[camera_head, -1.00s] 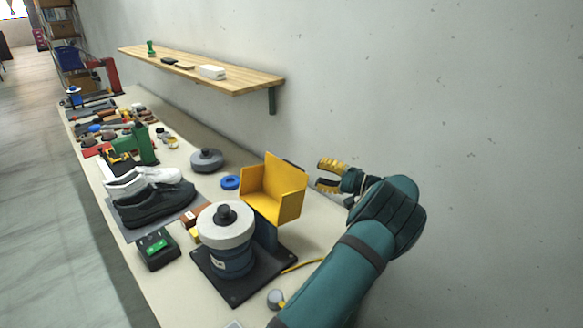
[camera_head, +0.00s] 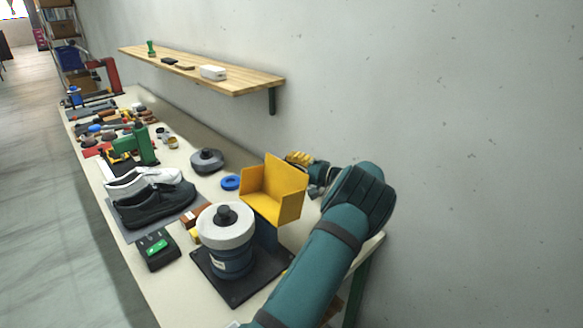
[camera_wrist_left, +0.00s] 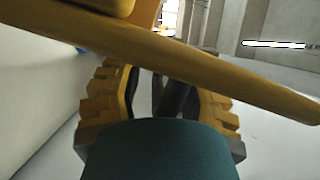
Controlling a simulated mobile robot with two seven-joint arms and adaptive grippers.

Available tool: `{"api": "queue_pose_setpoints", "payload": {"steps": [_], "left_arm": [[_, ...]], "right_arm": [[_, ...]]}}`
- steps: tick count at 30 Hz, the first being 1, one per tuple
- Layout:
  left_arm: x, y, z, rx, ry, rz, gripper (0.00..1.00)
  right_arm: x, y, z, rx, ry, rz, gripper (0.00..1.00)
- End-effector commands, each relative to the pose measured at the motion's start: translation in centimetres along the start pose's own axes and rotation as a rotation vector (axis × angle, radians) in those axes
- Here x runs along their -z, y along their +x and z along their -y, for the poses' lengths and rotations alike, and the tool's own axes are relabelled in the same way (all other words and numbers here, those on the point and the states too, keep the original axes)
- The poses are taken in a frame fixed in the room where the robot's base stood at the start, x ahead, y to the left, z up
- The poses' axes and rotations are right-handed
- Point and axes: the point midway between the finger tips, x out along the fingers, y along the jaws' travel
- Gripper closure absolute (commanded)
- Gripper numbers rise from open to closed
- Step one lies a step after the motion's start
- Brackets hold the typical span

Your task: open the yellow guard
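The yellow guard (camera_head: 272,190) is an angular panelled piece beside the grinder with a white-grey wheel (camera_head: 226,226), on a dark base plate. In the left wrist view a yellow edge of the guard (camera_wrist_left: 170,55) runs diagonally close across the picture, in front of the fingers. My left gripper (camera_head: 300,159) is at the far right side of the guard, its fingers partly hidden behind the panel. In the left wrist view my left gripper (camera_wrist_left: 160,95) has its yellow ribbed fingers apart, with no object clearly held. Contact with the guard cannot be told. My right gripper is not in view.
A wooden wall shelf (camera_head: 205,72) hangs behind the bench. Dark and white shoes (camera_head: 150,200), a black box with a green display (camera_head: 157,249), a blue ring (camera_head: 230,183) and a grey round part (camera_head: 207,160) stand left of the guard. The wall bounds the right side.

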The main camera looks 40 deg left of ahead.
Motion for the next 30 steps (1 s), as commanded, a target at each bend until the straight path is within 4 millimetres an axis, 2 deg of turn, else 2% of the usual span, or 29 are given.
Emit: {"api": "queue_pose_setpoints", "payload": {"steps": [1, 3, 14, 24, 30], "left_arm": [[0.0, 0.0, 0.0, 0.000, 0.000, 0.000, 0.81], [0.0, 0.0, 0.0, 0.000, 0.000, 0.000, 1.00], [-0.1, 0.0, 0.2, -0.005, -0.012, 0.000, 1.00], [-2.9, 1.2, 3.3, -0.103, -0.247, 0.000, 1.00], [-3.9, 1.7, 4.1, -0.133, -0.322, 0.001, 1.00]], "right_arm": [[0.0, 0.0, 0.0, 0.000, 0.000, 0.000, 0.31], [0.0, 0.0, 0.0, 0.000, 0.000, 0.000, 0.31], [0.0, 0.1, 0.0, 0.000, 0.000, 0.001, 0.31], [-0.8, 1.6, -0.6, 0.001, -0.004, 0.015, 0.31], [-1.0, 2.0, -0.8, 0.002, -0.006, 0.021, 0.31]]}}
